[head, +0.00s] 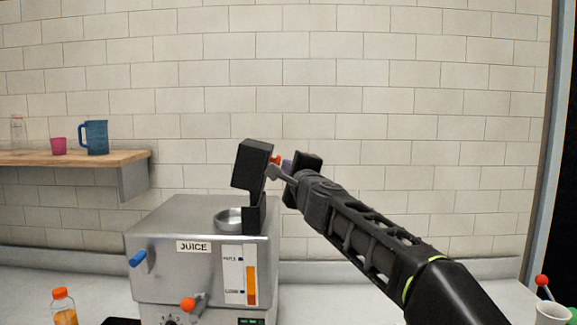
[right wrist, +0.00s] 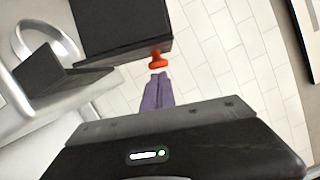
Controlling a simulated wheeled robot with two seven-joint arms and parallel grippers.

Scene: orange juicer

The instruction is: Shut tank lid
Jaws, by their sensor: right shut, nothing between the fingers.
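The silver juicer (head: 195,250) marked JUICE stands on the counter. Its black tank lid (head: 252,165) is raised, tilted above the top of the machine, and has a red knob on its right face. The lid (right wrist: 120,28) and the red knob (right wrist: 158,60) also show in the right wrist view. My right gripper (head: 282,163) is at the lid's right side, beside the knob. In the right wrist view its purple fingers (right wrist: 158,92) are shut and empty, with tips just short of the knob. My left gripper is not in view.
A round metal opening (head: 230,219) and a black bracket (head: 255,215) sit on the juicer's top. A blue lever (head: 138,258) and an orange-knobbed tap (head: 188,304) stick out. A bottle (head: 64,308) stands front left, a white cup (head: 552,314) front right. A wooden shelf (head: 70,158) is left.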

